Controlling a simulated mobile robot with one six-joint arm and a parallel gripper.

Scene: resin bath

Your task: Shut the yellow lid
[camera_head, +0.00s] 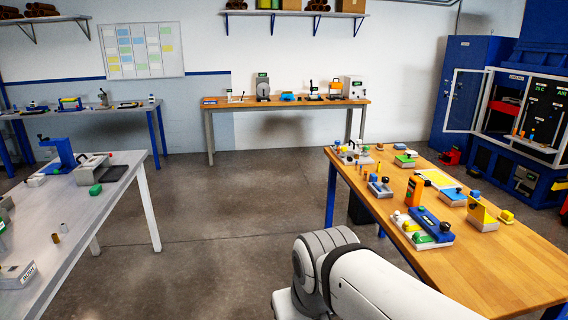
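A yellow lid (481,211) stands tilted up on a small grey box (484,226) near the right side of the wooden table (505,268). It looks raised, not flat on the box. A small yellow block or knob (507,216) shows just right of it; I cannot tell if it is attached. My gripper is not in view. Only my white arm shows at the bottom centre, left of and nearer than the lid.
Left of the lid are a blue-topped device (432,224) and an orange upright block (413,191). Behind it are a blue-and-yellow box (453,197) and a yellow-bordered mat (436,179). The table's front is bare. A grey bench (120,212) stands left, with open floor (220,230) between.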

